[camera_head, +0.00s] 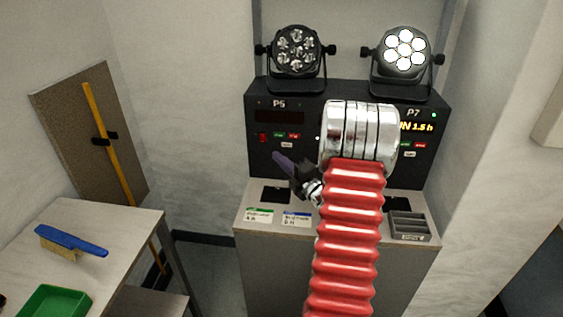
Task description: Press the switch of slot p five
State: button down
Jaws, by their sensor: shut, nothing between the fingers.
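The black panel (262,163) has a slot marked P5 on its left half. Under the P5 label (279,104) is a small red switch (263,137), with small green and red labels (286,135) to its right. The P5 lamp (297,50) above is dark. My gripper (277,156) is shut and empty, its fingers pointing up and left. It appears in front of the lower part of the P5 half, below the switch and apart from it in the picture. My red arm hides the middle of the panel.
The P7 lamp (405,50) is lit, with a yellow display (417,127) and green light below. A grey tray (409,227) and cards (297,218) lie on the cabinet ledge. A table (130,225) at left holds a blue brush (70,241) and green tray (52,303).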

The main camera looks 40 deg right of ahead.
send_near(262, 134)
jog(key=w+a, duration=0.2)
jog(key=a, duration=0.1)
jog(key=shift+w+d+r, duration=0.15)
jog(key=shift+w+d, duration=1.45)
jog(key=shift+d, duration=0.25)
